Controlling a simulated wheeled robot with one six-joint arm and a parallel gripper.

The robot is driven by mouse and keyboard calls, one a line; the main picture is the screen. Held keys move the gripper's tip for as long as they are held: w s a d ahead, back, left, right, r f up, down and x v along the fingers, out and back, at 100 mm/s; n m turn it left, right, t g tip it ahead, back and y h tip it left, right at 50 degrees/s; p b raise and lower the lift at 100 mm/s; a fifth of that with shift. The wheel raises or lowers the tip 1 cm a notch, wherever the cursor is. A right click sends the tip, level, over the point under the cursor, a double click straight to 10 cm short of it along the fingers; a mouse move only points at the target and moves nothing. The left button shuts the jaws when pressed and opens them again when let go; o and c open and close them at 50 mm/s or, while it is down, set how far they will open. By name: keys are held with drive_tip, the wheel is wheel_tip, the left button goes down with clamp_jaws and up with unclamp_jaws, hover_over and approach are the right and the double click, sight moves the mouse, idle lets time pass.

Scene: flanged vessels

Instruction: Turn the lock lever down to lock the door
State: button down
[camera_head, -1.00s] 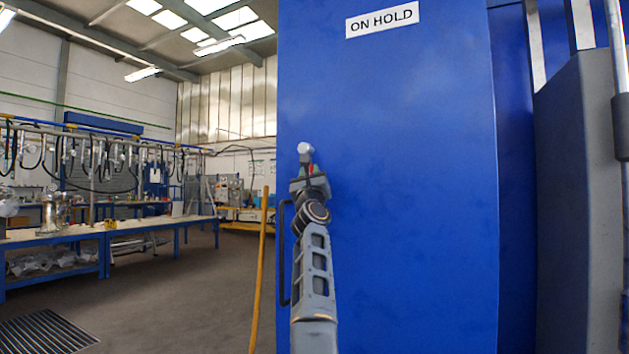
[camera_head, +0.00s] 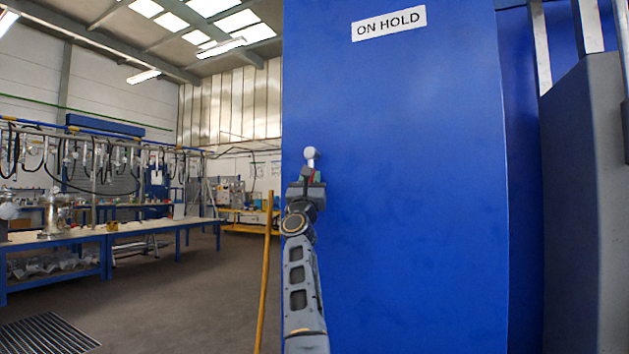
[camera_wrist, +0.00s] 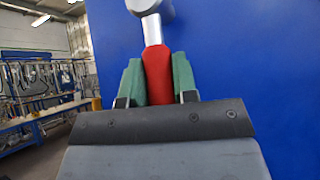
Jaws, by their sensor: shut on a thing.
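The blue door (camera_head: 400,200) fills the middle of the head view, with an "ON HOLD" sign (camera_head: 389,23) near its top. The lock lever (camera_head: 310,156) is near the door's left edge. In the wrist view the lever has a grey round pivot, a metal shank and a red grip (camera_wrist: 157,76). The lever hangs down from its pivot, close to upright in both views. My gripper (camera_head: 308,177) is at the lever's lower end. In the wrist view its green fingers (camera_wrist: 158,82) are shut on the red grip, one on each side.
A yellow pole (camera_head: 265,270) stands just left of the door. Blue workbenches (camera_head: 110,232) with metal vessels stand further left. A floor grate (camera_head: 48,333) lies at the lower left. A grey housing (camera_head: 580,200) is right of the door. Open floor lies between the benches and the door.

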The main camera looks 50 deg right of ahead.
drive_tip(key=c, duration=0.9)
unclamp_jaws()
drive_tip(key=shift+w, duration=0.1)
drive_tip(key=shift+a+f, duration=0.1)
drive_tip(key=shift+f, duration=0.05)
